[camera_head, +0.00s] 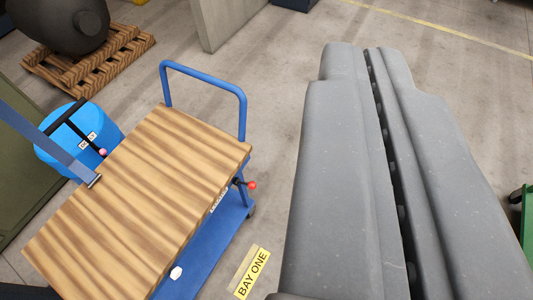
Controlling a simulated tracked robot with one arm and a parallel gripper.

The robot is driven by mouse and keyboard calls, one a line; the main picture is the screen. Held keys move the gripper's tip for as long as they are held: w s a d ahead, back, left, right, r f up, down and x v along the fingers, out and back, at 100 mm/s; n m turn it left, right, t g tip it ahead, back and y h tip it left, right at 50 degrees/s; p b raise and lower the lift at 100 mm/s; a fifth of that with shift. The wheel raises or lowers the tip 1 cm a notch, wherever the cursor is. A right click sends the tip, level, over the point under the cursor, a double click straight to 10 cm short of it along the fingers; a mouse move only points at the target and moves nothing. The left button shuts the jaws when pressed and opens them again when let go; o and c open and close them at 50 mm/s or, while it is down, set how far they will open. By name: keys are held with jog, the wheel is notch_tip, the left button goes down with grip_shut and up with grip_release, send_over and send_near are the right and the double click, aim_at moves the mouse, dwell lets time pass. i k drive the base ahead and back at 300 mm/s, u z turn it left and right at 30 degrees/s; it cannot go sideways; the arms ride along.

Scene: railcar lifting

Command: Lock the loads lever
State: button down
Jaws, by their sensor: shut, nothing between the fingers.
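A blue trolley (222,226) with a striped wooden top (140,200) stands left of centre. A short lever with a red knob (251,185) sticks out from its right side, below the top. A small white label (219,201) is beside it on the edge of the top; its text is too small to read surely. I cannot tell whether this lever is locked. My gripper (364,50) is the large grey pair of fingers at right, shut and empty. It appears right of the red knob and apart from it.
A blue drum (62,160) and a black handle with a pink knob (102,152) are left of the trolley. A dark tank (62,22) rests on a wooden pallet (92,68). A concrete wall (228,22) stands behind. A yellow BAY ONE sign (252,273) lies on open floor.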

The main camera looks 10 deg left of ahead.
aim_at(252, 185)
jog(key=u, duration=0.1)
jog(key=i, duration=0.95)
jog(key=u, duration=0.45)
